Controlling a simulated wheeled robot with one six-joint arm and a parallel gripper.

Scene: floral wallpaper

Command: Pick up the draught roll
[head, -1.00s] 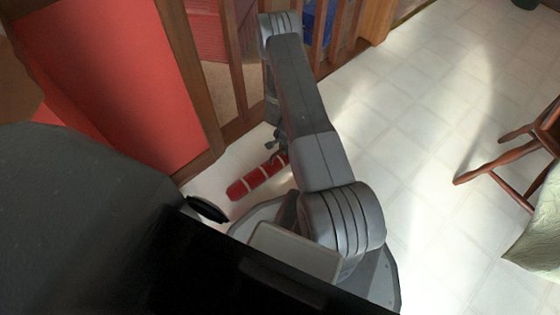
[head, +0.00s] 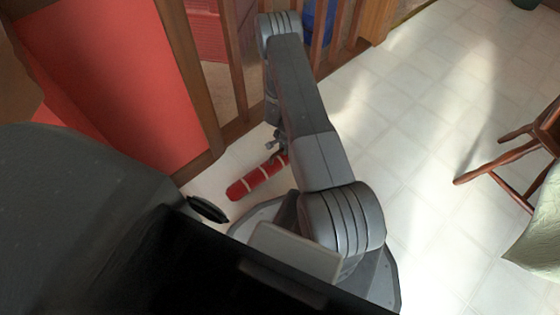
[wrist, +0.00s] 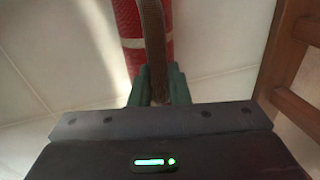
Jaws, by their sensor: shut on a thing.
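The draught roll (head: 257,180) is a red tube with pale bands, low over or on the white floor beside my base in the head view. In the wrist view the red roll (wrist: 128,28) runs up from between my fingers, with a pale band across it and a brown strap (wrist: 154,40) along it. My gripper (wrist: 159,88) is shut on the strap of the roll, its greenish fingers on either side. In the head view my arm partly hides the gripper (head: 277,150) and the roll's far end. I cannot tell whether the roll touches the floor.
A wooden railing (head: 238,75) stands just behind the roll, with a red panel (head: 125,80) at left. A wooden chair (head: 510,145) with pale green cloth is at right. The tiled floor (head: 420,120) between is clear.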

